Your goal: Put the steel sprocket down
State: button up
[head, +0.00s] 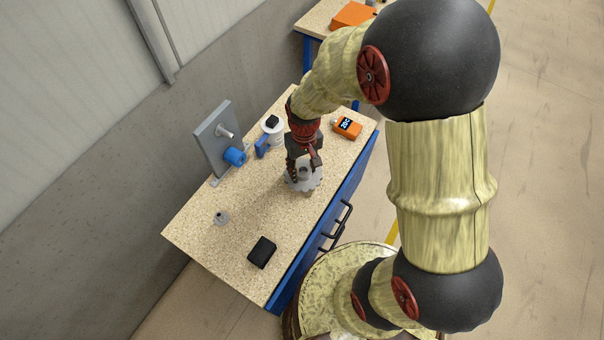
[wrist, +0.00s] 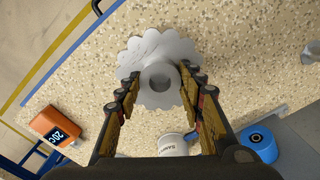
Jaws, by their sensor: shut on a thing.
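The steel sprocket (head: 303,181) is a grey toothed disc with a raised hub. In the head view it is under my gripper (head: 304,166), over the middle of the speckled bench top. In the wrist view the sprocket (wrist: 158,47) shows face-on beyond the fingertips, with its hub (wrist: 158,76) between them. My gripper (wrist: 160,88) is shut on the sprocket by the hub. I cannot tell whether the sprocket touches the bench top or hangs just above it.
The bench (head: 185,234) also bears a grey plate fixture with a peg (head: 213,140), a blue cylinder (head: 235,156), a white can (head: 272,137), an orange device (head: 347,128), a black box (head: 262,252) and a small grey part (head: 221,217). Its front left is mostly clear.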

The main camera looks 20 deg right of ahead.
jog(key=shift+w+a+f, duration=0.1)
jog(key=shift+w+f, duration=0.1)
jog(key=shift+f, duration=0.1)
jog(key=shift+f+b, duration=0.45)
jog(key=shift+f, duration=1)
jog(key=shift+f, duration=0.15)
jog(key=o, duration=1.3)
jog(key=shift+c, duration=0.2)
